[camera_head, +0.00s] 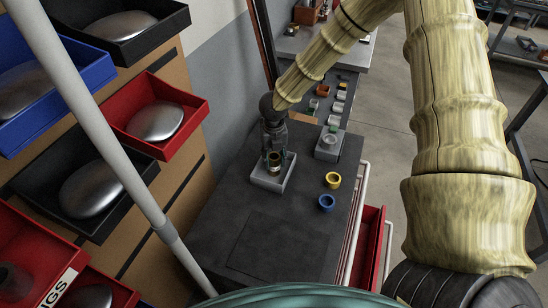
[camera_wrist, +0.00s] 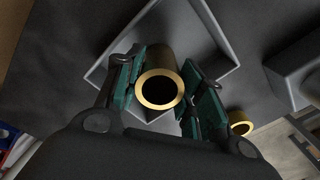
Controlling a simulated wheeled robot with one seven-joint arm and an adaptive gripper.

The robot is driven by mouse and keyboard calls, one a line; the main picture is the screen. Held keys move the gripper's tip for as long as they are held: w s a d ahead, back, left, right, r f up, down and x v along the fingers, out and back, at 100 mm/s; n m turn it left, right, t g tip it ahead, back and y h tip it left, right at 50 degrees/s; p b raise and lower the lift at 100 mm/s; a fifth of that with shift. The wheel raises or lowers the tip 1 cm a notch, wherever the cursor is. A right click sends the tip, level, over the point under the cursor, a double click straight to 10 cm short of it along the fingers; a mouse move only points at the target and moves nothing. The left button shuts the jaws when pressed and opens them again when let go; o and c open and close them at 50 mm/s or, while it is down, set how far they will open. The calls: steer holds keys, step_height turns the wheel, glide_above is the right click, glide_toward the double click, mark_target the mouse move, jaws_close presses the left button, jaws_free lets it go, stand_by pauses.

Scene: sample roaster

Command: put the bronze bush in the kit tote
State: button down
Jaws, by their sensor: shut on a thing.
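My gripper (camera_head: 275,155) points down over the dark bench top, at the end of my arm. In the wrist view my gripper (camera_wrist: 160,90) has its two green-padded fingers closed on the sides of the bronze bush (camera_wrist: 160,72), a hollow brass-coloured cylinder with its open end towards the camera. The bronze bush also shows small between the fingers in the head view (camera_head: 274,160). A grey open tray (camera_head: 268,182), which looks like the kit tote, lies directly below; its rim also shows in the wrist view (camera_wrist: 215,30). I cannot tell whether the bush touches its floor.
A yellow ring (camera_head: 333,180) and a blue ring (camera_head: 326,203) lie on the bench to the right. A grey block with a round fitting (camera_head: 329,143) stands behind them. Red, blue and black bins (camera_head: 155,118) line the left wall. The front of the bench (camera_head: 280,240) is clear.

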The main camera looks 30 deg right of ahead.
steer(key=c, duration=0.9)
jaws_free()
steer(key=shift+f, duration=0.1)
step_height(320, 180, up, 12)
steer(key=b, duration=0.1)
